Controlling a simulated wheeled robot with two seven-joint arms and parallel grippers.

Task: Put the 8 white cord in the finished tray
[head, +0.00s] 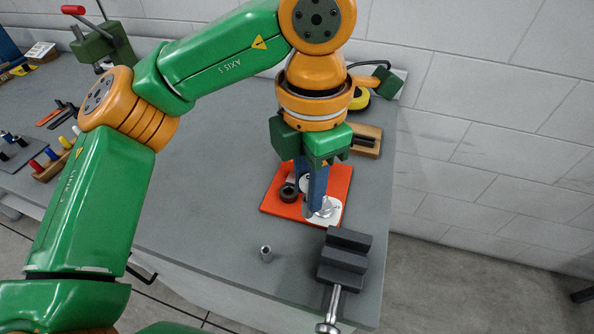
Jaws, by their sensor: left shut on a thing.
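My left gripper (314,200) reaches down over an orange-red tray (272,205) near the right end of the grey bench. Its blue fingers are shut on a small pale thing, mostly hidden by the fingers; I cannot tell surely that it is the white cord. A white rounded piece with a shiny grey part (328,211) shows at the fingertips, over the tray's front right corner. A dark ring-shaped part (288,193) lies on the tray left of the fingers. No lettering on the tray is readable. My right gripper is not in view.
A dark grey vise (343,260) stands at the front right edge. A small metal cylinder (266,254) stands left of it. A wooden block with dark slots (366,140) is behind the tray. A rack of coloured handles (52,163) is at left. The bench middle is clear.

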